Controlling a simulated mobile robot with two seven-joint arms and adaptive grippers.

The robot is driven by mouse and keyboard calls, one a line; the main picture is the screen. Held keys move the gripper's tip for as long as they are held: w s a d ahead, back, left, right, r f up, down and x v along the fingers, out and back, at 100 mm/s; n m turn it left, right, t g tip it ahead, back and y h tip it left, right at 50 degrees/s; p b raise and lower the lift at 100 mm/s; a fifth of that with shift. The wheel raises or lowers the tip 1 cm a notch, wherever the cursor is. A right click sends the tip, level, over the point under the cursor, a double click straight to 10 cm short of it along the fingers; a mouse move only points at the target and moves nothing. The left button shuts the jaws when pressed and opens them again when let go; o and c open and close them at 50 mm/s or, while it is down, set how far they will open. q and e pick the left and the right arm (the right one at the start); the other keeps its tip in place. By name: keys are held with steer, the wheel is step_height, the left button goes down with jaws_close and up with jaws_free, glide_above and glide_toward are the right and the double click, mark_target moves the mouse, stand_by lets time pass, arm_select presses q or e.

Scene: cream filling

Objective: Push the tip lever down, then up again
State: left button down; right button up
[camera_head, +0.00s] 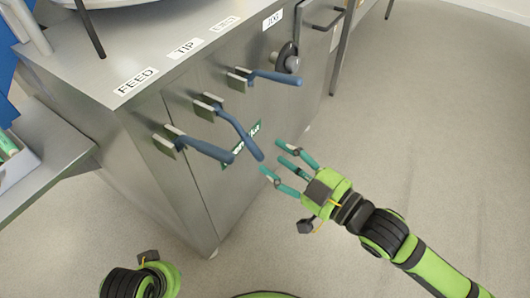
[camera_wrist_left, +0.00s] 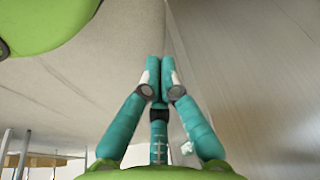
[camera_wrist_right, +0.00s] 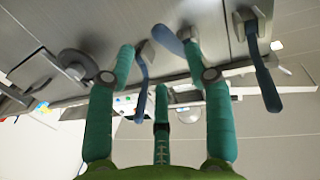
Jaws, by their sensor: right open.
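The tip lever (camera_head: 240,130) is a blue handle on a metal bracket below the TIP label (camera_head: 185,48). It slants more steeply downward than the two levers beside it. My right gripper (camera_head: 283,160) is open and empty, just off the lever's free end; I cannot tell whether they touch. In the right wrist view, what looks like the tip lever's blue end (camera_wrist_right: 168,38) shows beside the tip of the right-hand finger. My left gripper (camera_wrist_left: 158,68) is shut and empty, beside a metal panel; its fingers are hidden in the head view.
The feed lever (camera_head: 207,149) and another blue lever (camera_head: 277,76) flank the tip lever on the steel cabinet (camera_head: 150,140). A round black knob (camera_head: 287,58) sits below the JOG label. A metal side shelf (camera_head: 45,160) stands at left. The floor at right is clear.

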mark_target(256, 146)
steer(key=shift+y, duration=0.3)
steer(key=x, duration=0.6)
steer(key=shift+a+r+b, duration=0.35)
steer(key=shift+r+b, duration=0.05)
steer(key=shift+w+a, duration=0.2)
steer(key=shift+a, duration=0.1)
arm_select(q)
steer(key=w+t, duration=0.1)
steer(key=w+d+r+t, duration=0.1)
steer(key=w, duration=0.1)
steer(key=w+r+t, duration=0.1)
steer(key=w, duration=0.1)
steer(key=shift+d+r+h, duration=0.25)
steer(key=shift+d+h, duration=0.05)
arm_select(e)
jaws_close()
